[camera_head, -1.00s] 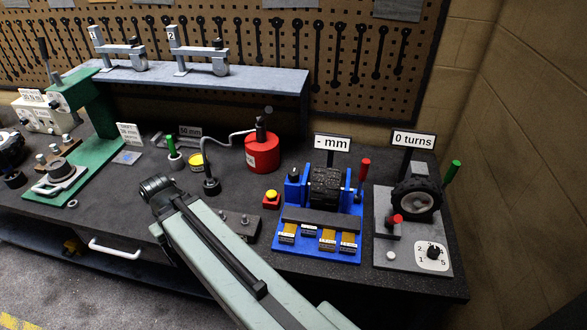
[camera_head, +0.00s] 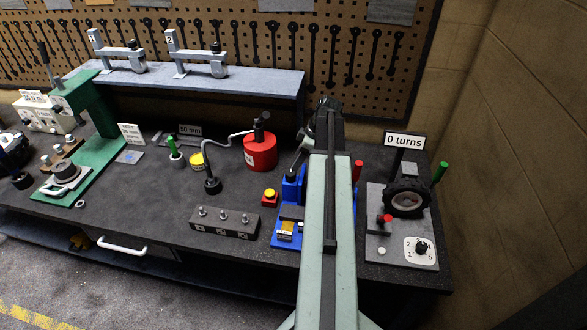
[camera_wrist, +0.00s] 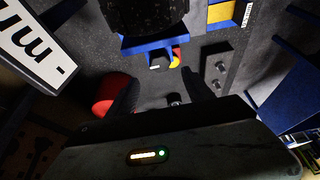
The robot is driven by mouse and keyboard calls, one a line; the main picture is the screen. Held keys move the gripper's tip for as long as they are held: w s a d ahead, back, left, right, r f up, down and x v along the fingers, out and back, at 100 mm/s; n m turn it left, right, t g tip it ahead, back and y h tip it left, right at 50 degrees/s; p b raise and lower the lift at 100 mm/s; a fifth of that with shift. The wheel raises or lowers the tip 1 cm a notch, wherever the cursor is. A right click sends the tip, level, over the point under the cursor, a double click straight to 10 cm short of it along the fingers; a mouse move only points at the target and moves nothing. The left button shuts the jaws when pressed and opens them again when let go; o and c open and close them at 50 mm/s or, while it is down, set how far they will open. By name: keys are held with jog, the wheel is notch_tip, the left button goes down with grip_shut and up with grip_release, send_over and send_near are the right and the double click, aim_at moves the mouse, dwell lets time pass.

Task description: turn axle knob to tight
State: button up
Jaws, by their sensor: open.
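A small dark knob with a white mark (camera_wrist: 157,66) sits on a blue post beside the black roller (camera_wrist: 145,14) in the wrist view; it appears to be the axle knob. Its tight mark is not readable. In the head view the blue fixture (camera_head: 287,232) is largely hidden behind my arm. My gripper (camera_wrist: 158,90) is open and empty in the wrist view, its dark fingers apart, with the knob ahead of the gap between them. I see no contact. In the head view my arm hides most of the gripper.
A red can (camera_head: 260,151) stands left of the blue fixture, and a yellow-topped red button (camera_head: 270,196) is near it. A block with several bolts (camera_head: 225,221) lies in front. A grey wheel stand (camera_head: 375,205) with a "0 turns" sign (camera_head: 405,140) is at the right.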

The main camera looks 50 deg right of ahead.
aim_at(290, 172)
jog(key=b+x, duration=0.6)
jog(key=x, duration=0.1)
jog(key=shift+f+b, duration=0.3)
jog(key=shift+f, duration=0.1)
jog(key=shift+r, duration=0.15)
